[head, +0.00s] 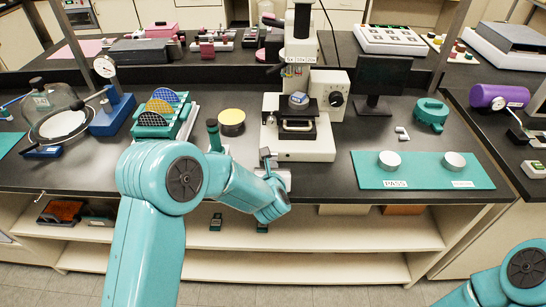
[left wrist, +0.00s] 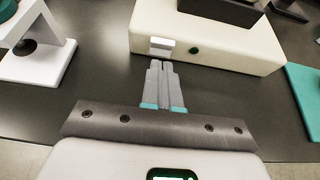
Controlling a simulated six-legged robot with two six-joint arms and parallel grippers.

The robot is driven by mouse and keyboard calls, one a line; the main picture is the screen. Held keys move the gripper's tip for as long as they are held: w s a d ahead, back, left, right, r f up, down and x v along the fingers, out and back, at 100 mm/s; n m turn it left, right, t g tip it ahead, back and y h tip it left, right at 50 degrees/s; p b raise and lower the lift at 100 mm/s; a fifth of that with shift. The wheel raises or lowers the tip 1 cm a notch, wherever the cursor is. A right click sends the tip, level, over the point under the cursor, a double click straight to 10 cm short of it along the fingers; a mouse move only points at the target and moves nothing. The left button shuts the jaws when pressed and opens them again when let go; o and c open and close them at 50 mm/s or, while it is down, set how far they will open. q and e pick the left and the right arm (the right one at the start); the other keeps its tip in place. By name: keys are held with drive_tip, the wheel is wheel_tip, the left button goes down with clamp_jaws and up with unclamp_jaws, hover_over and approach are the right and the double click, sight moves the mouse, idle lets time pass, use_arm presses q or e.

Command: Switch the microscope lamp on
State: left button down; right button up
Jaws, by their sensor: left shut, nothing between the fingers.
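The cream microscope (head: 305,150) stands near the front middle of the bench. Its base front (left wrist: 235,58) fills the top of the left wrist view. On that front are a small white switch-like block (left wrist: 161,46) and a small dark green round spot (left wrist: 194,50). My left gripper (head: 266,155) is in front of the base, shut and empty. In the left wrist view its fingertips (left wrist: 160,64) are just below the white block; I cannot tell whether they touch it. In the head view my gripper hides that part of the base. My right gripper is out of view.
A yellow-topped round container (head: 232,121) and a teal rack of patterned discs (head: 160,115) stand left of the microscope. A teal mat (head: 425,182) with two round pieces lies to the right, below a dark monitor (head: 383,77).

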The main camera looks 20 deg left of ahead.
sight(273, 152)
use_arm(q)
drive_tip(key=shift+w+a+r, duration=0.15)
drive_tip(key=shift+w, duration=0.3)
drive_tip(key=shift+w+a+r, duration=0.1)
drive_tip(key=shift+w+r, duration=0.05)
drive_tip(key=shift+w, duration=0.3)
drive_tip(key=shift+p, duration=0.3)
drive_tip(key=shift+w+a+r+g+p, duration=0.2)
drive_tip(key=shift+w+r+g+p, duration=0.3)
drive_tip(key=shift+p, duration=0.5)
drive_tip(key=shift+s+f+b, duration=0.2)
drive_tip(key=shift+f+b, duration=0.1)
drive_tip(key=shift+b, duration=0.1)
drive_tip(key=shift+r, duration=0.1)
drive_tip(key=shift+r, duration=0.7)
